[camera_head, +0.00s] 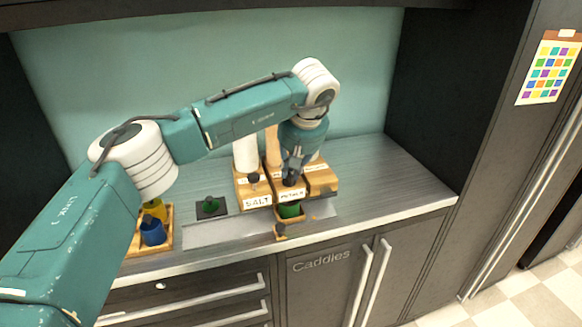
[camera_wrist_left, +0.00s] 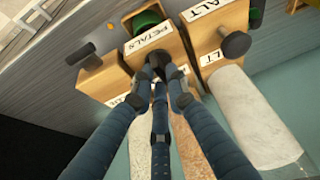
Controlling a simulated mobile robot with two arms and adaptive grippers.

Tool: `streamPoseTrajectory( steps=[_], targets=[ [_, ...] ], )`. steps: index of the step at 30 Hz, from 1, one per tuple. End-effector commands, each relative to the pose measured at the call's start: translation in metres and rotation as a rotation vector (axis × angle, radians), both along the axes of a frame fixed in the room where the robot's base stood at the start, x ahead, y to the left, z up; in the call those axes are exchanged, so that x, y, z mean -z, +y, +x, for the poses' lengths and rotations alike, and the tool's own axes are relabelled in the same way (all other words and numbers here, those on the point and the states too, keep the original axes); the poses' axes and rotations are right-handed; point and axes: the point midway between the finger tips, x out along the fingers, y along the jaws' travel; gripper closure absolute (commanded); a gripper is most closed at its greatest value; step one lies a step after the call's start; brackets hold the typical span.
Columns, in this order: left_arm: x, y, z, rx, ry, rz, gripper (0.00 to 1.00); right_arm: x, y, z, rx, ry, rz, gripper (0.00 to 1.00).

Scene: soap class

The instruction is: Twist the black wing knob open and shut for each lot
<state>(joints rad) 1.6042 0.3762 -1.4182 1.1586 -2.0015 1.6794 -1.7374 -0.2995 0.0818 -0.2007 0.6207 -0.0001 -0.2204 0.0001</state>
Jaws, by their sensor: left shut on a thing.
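A row of wooden dispensers stands on the counter, with clear tubes of contents above. The middle one has a PETALS label (camera_head: 291,194), also in the left wrist view (camera_wrist_left: 149,39). My left gripper (camera_head: 291,177) reaches down in front of it. In the left wrist view its fingers (camera_wrist_left: 158,74) are shut on the black wing knob (camera_wrist_left: 154,61) below that label. The fingers hide part of the knob, so its turn angle is unclear. The SALT dispenser's dark knob (camera_wrist_left: 236,44) is free beside it. A green cup (camera_head: 290,211) sits under the PETALS dispenser. My right gripper is out of view.
A wooden tray (camera_head: 167,242) on the left holds a blue cup (camera_head: 152,232) and a yellow cup (camera_head: 156,209). A green thing (camera_head: 211,202) sits on a black pad (camera_head: 211,209). The counter (camera_head: 375,190) is clear on the right.

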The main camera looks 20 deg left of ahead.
Motion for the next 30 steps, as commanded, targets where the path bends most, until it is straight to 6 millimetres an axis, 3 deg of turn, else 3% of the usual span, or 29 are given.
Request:
streamPoseTrajectory(
  steps=[15,30],
  targets=[
    [-0.004,0.0,0.004,-0.414,-0.003,0.0,1.0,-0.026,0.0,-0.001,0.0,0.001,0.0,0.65],
    [-0.002,0.0,0.005,-0.545,-0.005,-0.001,1.0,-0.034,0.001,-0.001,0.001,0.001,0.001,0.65]
  ],
)
